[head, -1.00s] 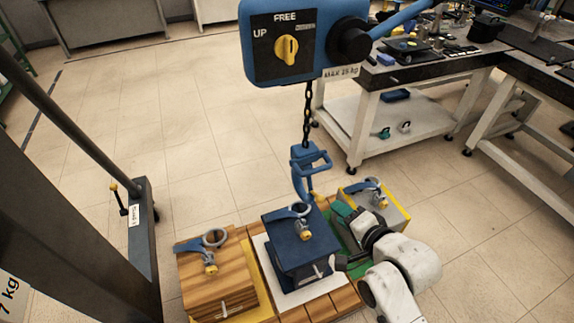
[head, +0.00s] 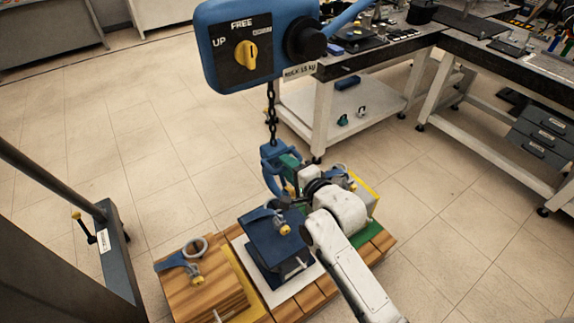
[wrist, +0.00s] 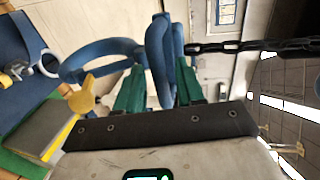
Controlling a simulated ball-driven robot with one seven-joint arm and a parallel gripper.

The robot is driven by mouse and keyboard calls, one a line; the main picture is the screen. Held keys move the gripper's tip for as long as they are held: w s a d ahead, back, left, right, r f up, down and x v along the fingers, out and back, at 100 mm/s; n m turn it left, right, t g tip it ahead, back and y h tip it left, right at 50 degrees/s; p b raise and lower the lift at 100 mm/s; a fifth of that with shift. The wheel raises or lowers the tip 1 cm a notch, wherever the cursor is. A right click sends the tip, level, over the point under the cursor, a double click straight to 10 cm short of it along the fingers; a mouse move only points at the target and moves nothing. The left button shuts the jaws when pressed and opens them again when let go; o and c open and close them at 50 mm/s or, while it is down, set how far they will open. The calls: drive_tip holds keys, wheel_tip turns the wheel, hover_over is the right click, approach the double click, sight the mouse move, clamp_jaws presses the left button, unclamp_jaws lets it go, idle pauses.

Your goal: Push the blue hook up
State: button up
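The blue hook (head: 270,170) hangs on a dark chain below the blue hoist. In the wrist view, the hook's blue body (wrist: 161,55) lies between the green fingers of my gripper (wrist: 160,92). Its curved part and yellow latch (wrist: 82,97) are to the left of the fingers. In the head view my gripper (head: 290,166) is at the hook's right side, partly hidden behind my wrist. The fingers stand apart with the hook filling the gap; I cannot tell whether they clamp it.
The blue hoist (head: 235,50) has a yellow knob. A workbench (head: 390,60) is behind. Floor at left is open.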

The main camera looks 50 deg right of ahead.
drive_tip(key=shift+w+d+f, duration=0.1)
drive_tip(key=shift+w+d, duration=0.05)
drive_tip(key=shift+w, duration=0.3)
clamp_jaws()
idle(0.4)
